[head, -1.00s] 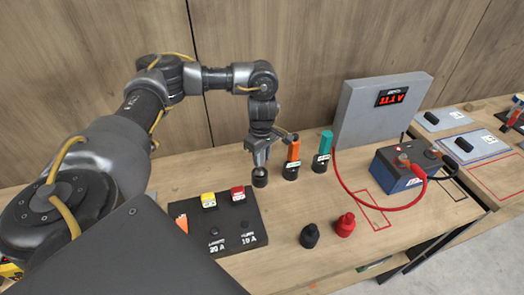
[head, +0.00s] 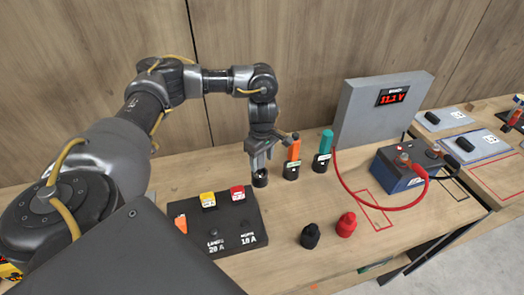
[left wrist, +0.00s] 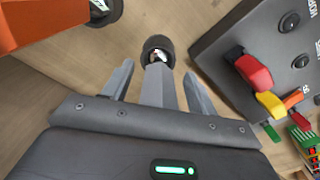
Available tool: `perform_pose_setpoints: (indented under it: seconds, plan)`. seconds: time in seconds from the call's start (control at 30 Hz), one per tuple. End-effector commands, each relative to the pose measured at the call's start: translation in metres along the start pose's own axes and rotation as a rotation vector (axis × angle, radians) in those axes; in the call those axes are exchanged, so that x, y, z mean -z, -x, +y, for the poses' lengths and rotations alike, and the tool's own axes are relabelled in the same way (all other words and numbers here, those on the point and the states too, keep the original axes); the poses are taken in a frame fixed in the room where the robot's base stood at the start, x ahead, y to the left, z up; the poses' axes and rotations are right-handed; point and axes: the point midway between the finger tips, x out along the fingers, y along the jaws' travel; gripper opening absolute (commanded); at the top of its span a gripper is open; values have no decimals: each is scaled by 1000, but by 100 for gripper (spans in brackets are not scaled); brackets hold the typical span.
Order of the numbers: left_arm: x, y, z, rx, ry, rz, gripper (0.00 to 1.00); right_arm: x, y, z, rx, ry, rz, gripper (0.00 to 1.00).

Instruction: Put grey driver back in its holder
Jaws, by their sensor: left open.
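The grey driver (left wrist: 158,88) stands between the fingers of my left gripper in the left wrist view, with its lower end in a small black round holder (left wrist: 152,43). My left gripper (head: 260,165) points down over that holder (head: 260,180) on the bench. Its fingers are open, one on each side of the driver, with gaps between. In the head view the fingers mostly hide the driver. My right gripper is not in view.
An orange driver (head: 293,150) and a teal driver (head: 325,143) stand in holders to the right. A black switch panel (head: 232,222) lies in front. Black (head: 310,236) and red (head: 346,225) caps, a battery (head: 400,175) and a grey meter (head: 378,110) are further right.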

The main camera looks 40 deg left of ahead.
Motion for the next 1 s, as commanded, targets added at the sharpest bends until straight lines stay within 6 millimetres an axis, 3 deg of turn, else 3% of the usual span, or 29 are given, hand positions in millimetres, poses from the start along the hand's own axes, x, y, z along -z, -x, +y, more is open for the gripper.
perform_pose_setpoints:
  seconds: [0.17, 0.6, 0.8, 1.0]
  plan:
    - [0, 14, 2, -5, -1, 1, 58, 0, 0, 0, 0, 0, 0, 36]
    - [0, 88, 1, -5, -1, 1, 58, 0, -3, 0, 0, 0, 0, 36]
    - [0, 105, 1, -3, 0, 1, 58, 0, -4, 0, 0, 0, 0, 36]
    - [0, 108, 0, -1, 0, 0, 58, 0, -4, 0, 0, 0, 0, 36]
